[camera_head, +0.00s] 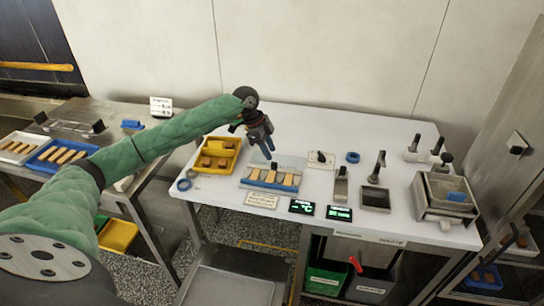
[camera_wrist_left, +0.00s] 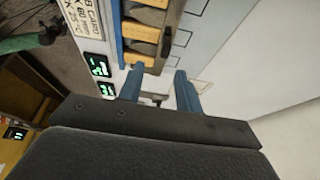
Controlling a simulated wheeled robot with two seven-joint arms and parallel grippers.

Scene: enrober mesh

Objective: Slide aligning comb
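A pale board (camera_head: 262,161) on the white table carries a row of several tan bars set in a blue-and-grey toothed piece (camera_head: 269,187), which I take to be the aligning comb. A small dark knob (camera_head: 274,165) stands at the far side of the row. The bars (camera_wrist_left: 143,31) also show in the left wrist view, between a blue strip and a grey-brown strip. My left gripper (camera_head: 268,150) hangs over the back of the board. Its two blue fingers (camera_wrist_left: 158,88) are apart with nothing seen held. Contact with the knob cannot be told. My right gripper is out of view.
A yellow tray (camera_head: 236,143) of brown pieces stands left of the board. Two small green displays (camera_head: 302,207) lie in front. Upright black-handled tools and a metal container (camera_head: 420,203) stand to the right. A blue ring (camera_head: 353,157) lies behind.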

